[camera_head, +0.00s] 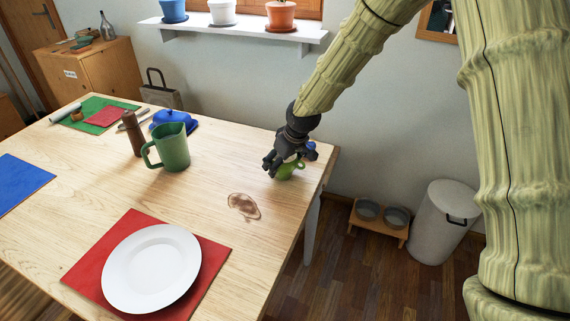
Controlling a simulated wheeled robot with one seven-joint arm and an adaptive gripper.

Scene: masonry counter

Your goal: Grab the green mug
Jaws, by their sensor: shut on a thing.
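I cannot tell whether the mug touches the table. A larger, darker green pitcher (174,148) with a handle stands to the left, apart from my gripper.
A brown pepper mill (133,134) and a blue butter dish (176,121) stand near the pitcher. A white plate (151,269) lies on a red mat (214,258). A small blue thing (311,147) is just right of my gripper. The brown stain (243,206) lies on clear table.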

